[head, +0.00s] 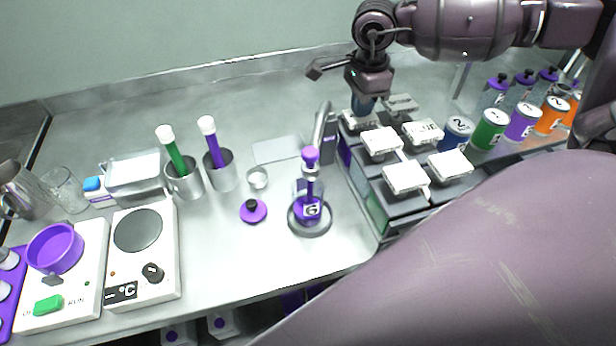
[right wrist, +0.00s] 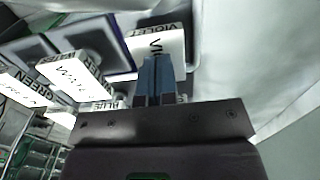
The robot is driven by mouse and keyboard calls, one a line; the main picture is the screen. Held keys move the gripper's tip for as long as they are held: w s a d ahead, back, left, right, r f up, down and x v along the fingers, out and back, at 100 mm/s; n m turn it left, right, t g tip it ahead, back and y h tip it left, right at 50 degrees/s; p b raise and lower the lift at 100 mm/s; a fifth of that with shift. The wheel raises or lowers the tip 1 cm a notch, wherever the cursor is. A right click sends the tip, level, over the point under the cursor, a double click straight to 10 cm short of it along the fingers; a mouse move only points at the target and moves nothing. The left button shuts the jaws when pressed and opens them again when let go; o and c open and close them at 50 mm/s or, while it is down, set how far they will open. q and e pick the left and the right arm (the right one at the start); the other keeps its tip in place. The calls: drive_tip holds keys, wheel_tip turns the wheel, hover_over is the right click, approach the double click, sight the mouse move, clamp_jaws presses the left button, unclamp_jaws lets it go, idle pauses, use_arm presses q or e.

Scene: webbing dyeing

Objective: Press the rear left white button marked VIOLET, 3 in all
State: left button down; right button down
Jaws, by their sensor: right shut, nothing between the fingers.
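Several white buttons sit on a grey dispenser block on the right of the bench in the head view. The rear left button, marked VIOLET (head: 352,121), is partly hidden behind my right gripper (head: 364,108). In the right wrist view the VIOLET button (right wrist: 158,44) lies just beyond the blue fingertips of my right gripper (right wrist: 157,62). The fingers are shut and empty. They overlap the button's near part in the picture; I cannot tell whether they touch it. My left gripper is not in view.
Other white buttons (head: 381,142) stand close beside it. A metal spout (head: 322,125) rises left of the block, near a purple-topped bottle (head: 310,190) on a round dish. Labelled cans (head: 489,129) stand to the right.

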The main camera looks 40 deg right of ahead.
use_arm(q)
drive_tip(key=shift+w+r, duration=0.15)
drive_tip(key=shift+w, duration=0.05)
use_arm(e)
drive_tip(key=shift+r, duration=0.25)
drive_tip(key=shift+r+p, duration=0.4)
drive_tip(key=shift+r, duration=0.25)
drive_tip(key=shift+r+p, duration=0.3)
drive_tip(key=shift+r, duration=0.5)
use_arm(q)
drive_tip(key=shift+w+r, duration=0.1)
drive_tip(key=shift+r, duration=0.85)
use_arm(e)
drive_tip(key=shift+r, duration=0.15)
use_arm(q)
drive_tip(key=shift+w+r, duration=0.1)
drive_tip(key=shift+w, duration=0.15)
